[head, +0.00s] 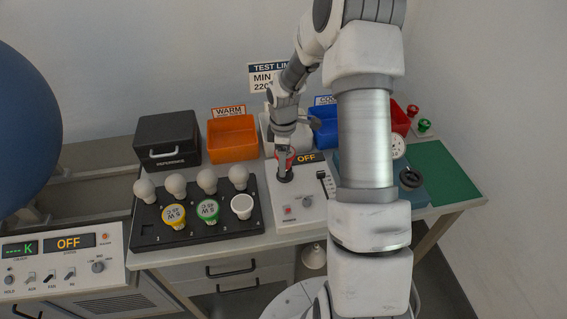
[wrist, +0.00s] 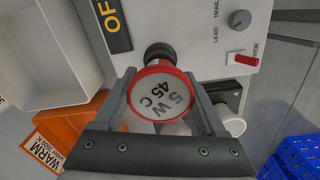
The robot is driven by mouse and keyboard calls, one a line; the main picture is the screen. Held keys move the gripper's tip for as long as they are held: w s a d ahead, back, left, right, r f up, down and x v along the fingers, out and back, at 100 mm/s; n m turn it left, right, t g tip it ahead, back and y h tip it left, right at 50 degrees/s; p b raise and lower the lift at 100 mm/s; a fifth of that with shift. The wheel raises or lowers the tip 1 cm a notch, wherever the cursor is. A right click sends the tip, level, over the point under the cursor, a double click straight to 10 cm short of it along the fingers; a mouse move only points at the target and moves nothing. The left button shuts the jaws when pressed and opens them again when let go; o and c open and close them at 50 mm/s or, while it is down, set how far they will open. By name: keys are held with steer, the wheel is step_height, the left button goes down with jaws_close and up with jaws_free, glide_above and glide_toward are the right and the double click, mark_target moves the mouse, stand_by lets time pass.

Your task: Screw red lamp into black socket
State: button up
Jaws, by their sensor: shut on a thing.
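The red lamp (head: 281,161) is upright in my gripper (head: 285,153), over the black socket (head: 285,177) on the white tester panel. In the wrist view the lamp's face (wrist: 162,96) has a red rim and reads 5 W 45 C. My gripper (wrist: 163,88) is shut on the lamp, with one finger on each side of the rim. The socket (wrist: 158,52) shows just beyond the rim, partly covered by the lamp. The lamp's base is hidden, so I cannot tell how far it sits in the socket.
A black tray (head: 160,236) with several white bulbs and yellow and green lamps is left of the tester (head: 302,228). The tester's display reads OFF (head: 306,158). An orange WARM bin (head: 233,138) and black case (head: 167,139) stand behind. My arm covers part of the right side.

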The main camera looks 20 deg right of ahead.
steer(key=m+b, duration=0.1)
steer(key=m, duration=0.6)
steer(key=shift+w+d+b, duration=0.15)
steer(key=shift+w+b, duration=0.05)
steer(key=shift+b, duration=0.2)
steer(key=m, duration=0.4)
steer(key=shift+b, duration=0.3)
steer(key=m, duration=0.4)
steer(key=shift+w+d, duration=0.1)
steer(key=o, duration=1.3)
steer(key=shift+c, duration=0.2)
